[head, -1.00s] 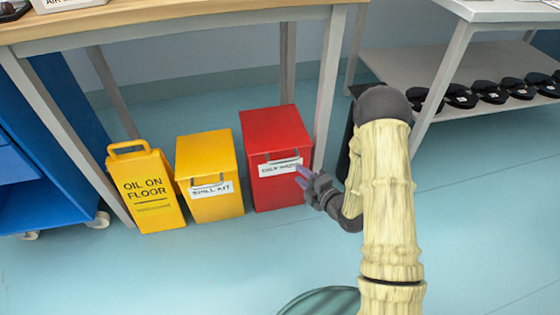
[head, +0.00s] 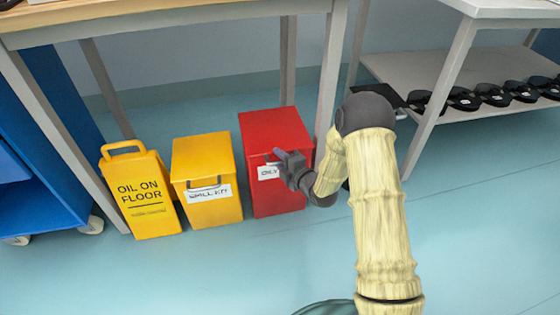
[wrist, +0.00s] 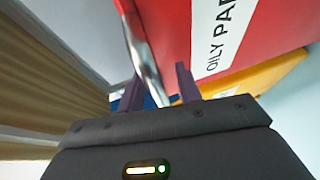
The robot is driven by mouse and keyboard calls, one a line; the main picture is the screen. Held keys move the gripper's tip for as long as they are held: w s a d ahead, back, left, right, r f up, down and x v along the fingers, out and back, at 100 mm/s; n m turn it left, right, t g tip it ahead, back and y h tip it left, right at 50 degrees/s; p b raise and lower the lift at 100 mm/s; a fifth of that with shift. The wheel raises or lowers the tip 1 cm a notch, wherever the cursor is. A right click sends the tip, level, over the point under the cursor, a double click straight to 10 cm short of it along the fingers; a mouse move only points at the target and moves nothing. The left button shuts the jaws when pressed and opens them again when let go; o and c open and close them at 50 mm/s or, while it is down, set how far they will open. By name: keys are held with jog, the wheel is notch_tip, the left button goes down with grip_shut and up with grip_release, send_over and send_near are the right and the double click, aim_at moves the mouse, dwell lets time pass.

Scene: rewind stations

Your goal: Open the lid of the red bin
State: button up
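The red bin (head: 276,200) stands on the floor under the bench, right of the yellow bin. Its lid (head: 272,127) is down. A white label (head: 267,173) is on its front, reading "OILY RA…" in the wrist view (wrist: 222,35). A silver bar handle (wrist: 146,62) runs along the red front in the wrist view. My gripper (head: 277,156) is at the front of the bin by the handle. Its two fingers (wrist: 160,80) are apart, and the handle's near end appears between them. I cannot tell whether they touch it. The gripper and forearm hide part of the bin's front.
A yellow spill kit bin (head: 207,165) and a yellow "OIL ON FLOOR" sign (head: 142,200) stand to the left. A bench leg (head: 328,90) rises close to the red bin's right side. A blue cart (head: 45,190) is at far left. The floor in front is clear.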

jog(key=shift+f, duration=0.1)
grip_shut()
jog(key=shift+d, duration=0.1)
jog(key=shift+s+r+p, duration=0.1)
jog(key=shift+r+p, duration=0.25)
jog(key=shift+p, duration=0.3)
jog(key=shift+r, duration=0.1)
